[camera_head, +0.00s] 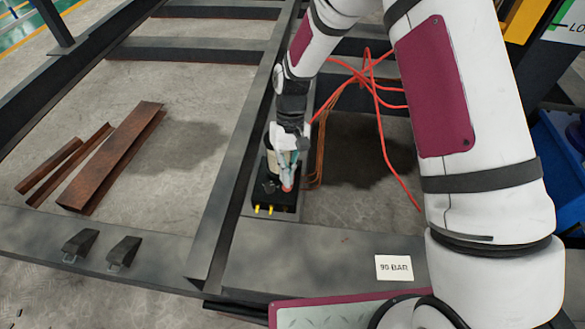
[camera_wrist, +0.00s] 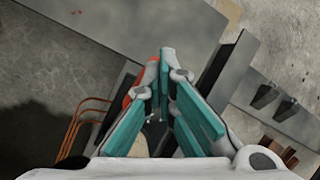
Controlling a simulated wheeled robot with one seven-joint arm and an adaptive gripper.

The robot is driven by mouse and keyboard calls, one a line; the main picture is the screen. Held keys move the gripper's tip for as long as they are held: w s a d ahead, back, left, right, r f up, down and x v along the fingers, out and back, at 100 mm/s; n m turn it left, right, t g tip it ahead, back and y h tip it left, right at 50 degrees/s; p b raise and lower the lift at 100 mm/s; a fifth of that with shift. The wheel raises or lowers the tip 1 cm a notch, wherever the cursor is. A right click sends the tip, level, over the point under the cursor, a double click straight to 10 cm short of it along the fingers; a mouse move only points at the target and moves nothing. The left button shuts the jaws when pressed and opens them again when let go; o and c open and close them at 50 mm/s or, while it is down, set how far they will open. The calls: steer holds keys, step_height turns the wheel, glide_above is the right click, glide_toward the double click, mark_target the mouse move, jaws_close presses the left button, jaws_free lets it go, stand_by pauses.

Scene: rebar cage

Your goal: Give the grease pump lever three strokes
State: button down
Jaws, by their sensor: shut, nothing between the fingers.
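The grease pump (camera_head: 268,197) is a small black unit with two yellow fittings at its front, standing on the dark steel frame in the head view. A pale cylinder shows behind it, partly covered by my gripper. My gripper (camera_head: 288,176) points down over the pump with its teal fingers close to a red-orange knob (camera_head: 287,187), which looks like the lever's end. In the wrist view my gripper (camera_wrist: 158,72) is shut and empty, and a red-orange part (camera_wrist: 127,100) shows just left of the fingers. The rest of the lever is hidden; I cannot tell whether the fingers touch it.
A "90 BAR" card (camera_head: 393,267) lies on the frame plate to the right. Orange hoses (camera_head: 372,85) run behind the pump. Rusty steel sections (camera_head: 112,155) lie on the floor at left. Two dark wedge-shaped blocks (camera_head: 123,251) sit on the frame at front left.

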mark_target(287, 190)
steer(key=shift+s+f, duration=0.15)
steer(key=shift+s+a+f, duration=0.1)
steer(key=shift+s+f, duration=0.25)
steer(key=shift+f, duration=0.15)
steer(key=shift+s+f, duration=0.1)
stand_by(0.3)
steer(key=shift+s+a+f+b, duration=0.1)
steer(key=shift+s+f+b, duration=0.2)
steer(key=shift+f+b, duration=0.15)
steer(key=shift+s+f, duration=0.35)
steer(key=shift+f, duration=0.3)
